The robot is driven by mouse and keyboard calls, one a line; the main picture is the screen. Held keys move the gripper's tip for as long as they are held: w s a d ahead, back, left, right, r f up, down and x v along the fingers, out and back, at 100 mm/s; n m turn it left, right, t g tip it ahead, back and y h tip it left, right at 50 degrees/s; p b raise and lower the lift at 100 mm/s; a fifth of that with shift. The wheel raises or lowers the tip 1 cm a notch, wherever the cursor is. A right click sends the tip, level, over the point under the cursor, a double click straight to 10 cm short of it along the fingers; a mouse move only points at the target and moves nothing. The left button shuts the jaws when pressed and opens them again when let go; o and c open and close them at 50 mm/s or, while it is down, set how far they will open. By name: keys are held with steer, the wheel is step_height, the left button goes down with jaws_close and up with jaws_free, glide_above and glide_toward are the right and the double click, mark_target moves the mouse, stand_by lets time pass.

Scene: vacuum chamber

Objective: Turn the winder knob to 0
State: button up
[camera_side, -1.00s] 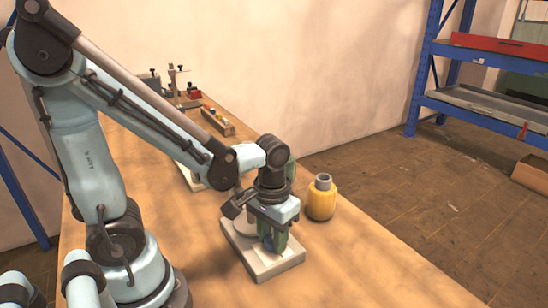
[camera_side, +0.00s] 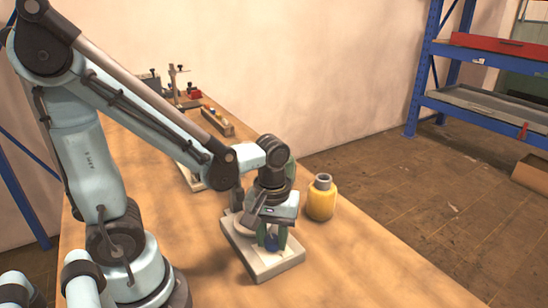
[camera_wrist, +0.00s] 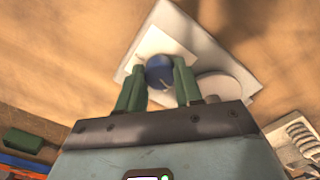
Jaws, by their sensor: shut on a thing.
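The winder knob is a round blue knob (camera_wrist: 159,72) on a pale plate (camera_wrist: 172,42). In the wrist view my gripper (camera_wrist: 158,82) has its two green fingers on either side of the knob and is shut on it. In the side view the knob (camera_side: 271,243) shows between the fingers of my gripper (camera_side: 271,238), low over the white base (camera_side: 262,272). A round whitish disc (camera_wrist: 217,86) sits beside the knob on the same base. Any scale or mark for 0 cannot be made out.
A yellow bottle (camera_side: 321,201) with a grey neck stands on the table just right of the base. Several small fixtures and a wooden block (camera_side: 217,123) stand at the far end. The table (camera_side: 350,265) is clear at the front right.

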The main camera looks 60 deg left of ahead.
mark_target(275, 237)
steer(key=o, duration=1)
steer(key=shift+r, duration=0.1)
steer(key=shift+r, duration=5.95)
steer(key=w+f+m+t, duration=0.1)
steer(key=m+t, duration=0.1)
steer(key=m, duration=0.1)
steer(key=w+m+t, duration=0.1)
steer(key=m+t, duration=0.1)
steer(key=m, duration=0.1)
steer(key=w+a+f+m+t, duration=0.1)
steer(key=m+t, duration=0.2)
steer(key=shift+f, duration=0.3)
